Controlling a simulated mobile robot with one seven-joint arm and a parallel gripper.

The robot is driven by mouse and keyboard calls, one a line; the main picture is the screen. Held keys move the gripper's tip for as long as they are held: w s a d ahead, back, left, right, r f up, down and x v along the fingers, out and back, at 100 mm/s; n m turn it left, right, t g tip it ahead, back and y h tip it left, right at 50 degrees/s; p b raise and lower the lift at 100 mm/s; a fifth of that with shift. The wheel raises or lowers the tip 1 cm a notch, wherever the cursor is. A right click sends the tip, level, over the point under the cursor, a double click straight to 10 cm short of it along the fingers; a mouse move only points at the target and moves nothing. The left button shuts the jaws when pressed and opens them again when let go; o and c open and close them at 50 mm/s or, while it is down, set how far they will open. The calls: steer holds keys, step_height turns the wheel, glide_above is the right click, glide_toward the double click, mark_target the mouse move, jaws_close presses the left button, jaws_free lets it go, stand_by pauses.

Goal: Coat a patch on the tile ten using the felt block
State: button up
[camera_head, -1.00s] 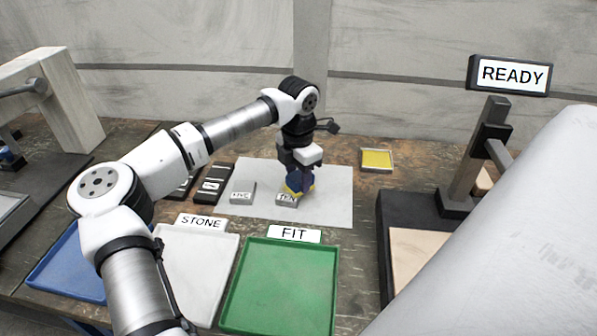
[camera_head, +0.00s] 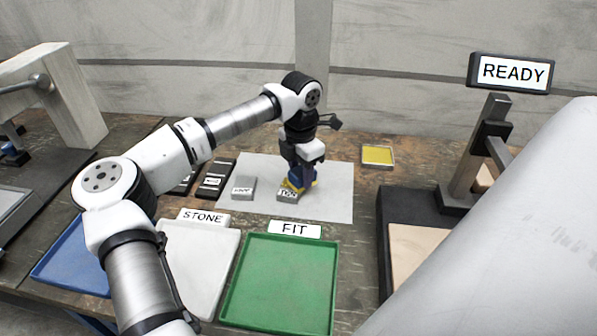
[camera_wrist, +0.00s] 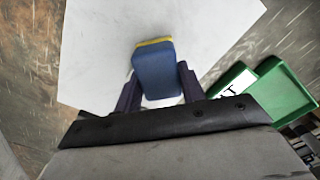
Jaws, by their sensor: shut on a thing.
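My gripper (camera_head: 299,172) is shut on the felt block (camera_wrist: 157,72), which has a blue body and a yellow edge. In the head view the block is low, at the back edge of the tile marked TEN (camera_head: 287,196), a small grey block on the white sheet. I cannot tell whether felt and tile touch. No patch of coating can be made out on the tile. The wrist view shows the block between the two fingers; the tile is not seen there. A shallow tray with a yellow surface (camera_head: 378,156) lies beyond the sheet's right edge.
A second grey tile (camera_head: 243,187) stands left of TEN on the white sheet (camera_head: 330,190). Dark pieces (camera_head: 214,179) lie farther left. In front are a blue tray (camera_head: 75,262), a white STONE tray (camera_head: 205,265) and a green FIT tray (camera_head: 280,280). A READY sign (camera_head: 512,73) stands right.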

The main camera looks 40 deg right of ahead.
steer(key=r, duration=0.2)
steer(key=r+p, duration=0.1)
steer(key=shift+w+a+r, duration=0.15)
steer(key=shift+w+r, duration=0.05)
steer(key=shift+r, duration=0.15)
steer(key=shift+r+p, duration=1.15)
steer(key=shift+r, duration=0.75)
